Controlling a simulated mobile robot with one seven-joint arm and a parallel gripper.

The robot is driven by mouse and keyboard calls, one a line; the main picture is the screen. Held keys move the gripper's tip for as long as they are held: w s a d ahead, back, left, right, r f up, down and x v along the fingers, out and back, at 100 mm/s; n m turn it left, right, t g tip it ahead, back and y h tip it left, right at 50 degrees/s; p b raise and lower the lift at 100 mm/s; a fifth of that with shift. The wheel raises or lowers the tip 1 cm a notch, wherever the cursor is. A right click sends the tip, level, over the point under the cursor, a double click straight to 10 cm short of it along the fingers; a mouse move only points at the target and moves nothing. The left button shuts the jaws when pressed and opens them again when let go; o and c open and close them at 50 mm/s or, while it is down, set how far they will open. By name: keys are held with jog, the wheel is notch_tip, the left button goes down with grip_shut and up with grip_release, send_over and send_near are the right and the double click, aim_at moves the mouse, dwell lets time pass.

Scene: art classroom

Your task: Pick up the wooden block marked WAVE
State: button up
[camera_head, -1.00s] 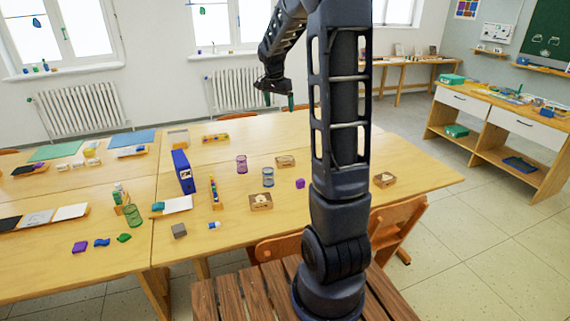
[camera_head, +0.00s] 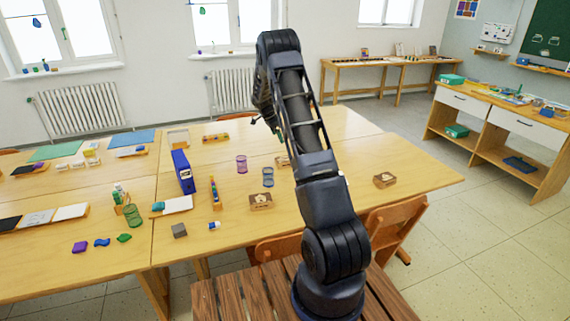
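Three small wooden blocks with dark markings lie on the near table. One block (camera_head: 261,202) is left of my arm near the front edge. Another block (camera_head: 385,180) is to the right of my arm. A third block (camera_head: 281,161) is farther back, partly covered by my arm. The markings are too small to read, so I cannot tell which says WAVE. My gripper (camera_head: 279,133) is mostly hidden behind my own arm, above the back of the table beyond the third block. Whether its fingers are open cannot be seen.
A purple mesh cup (camera_head: 241,164), a blue mesh cup (camera_head: 268,177) and a blue binder (camera_head: 183,171) stand on the table (camera_head: 335,220). A grey cube (camera_head: 179,230) lies near the front. A chair (camera_head: 396,225) stands at the front right. The table's right part is mostly clear.

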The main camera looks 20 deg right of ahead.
jog(key=m, duration=0.1)
send_near(285, 159)
jog(key=x, duration=0.2)
jog(key=w+x, duration=0.1)
jog(key=x, duration=0.6)
jog(key=shift+s+f, duration=0.15)
jog(key=shift+s, duration=0.15)
jog(key=shift+d+f+h, duration=0.2)
jog(key=shift+f+h, duration=0.1)
jog(key=shift+f, duration=0.05)
jog(key=shift+f, duration=0.3)
jog(key=c, duration=1.2)
jog(key=shift+o, duration=0.2)
jog(key=shift+r, duration=0.1)
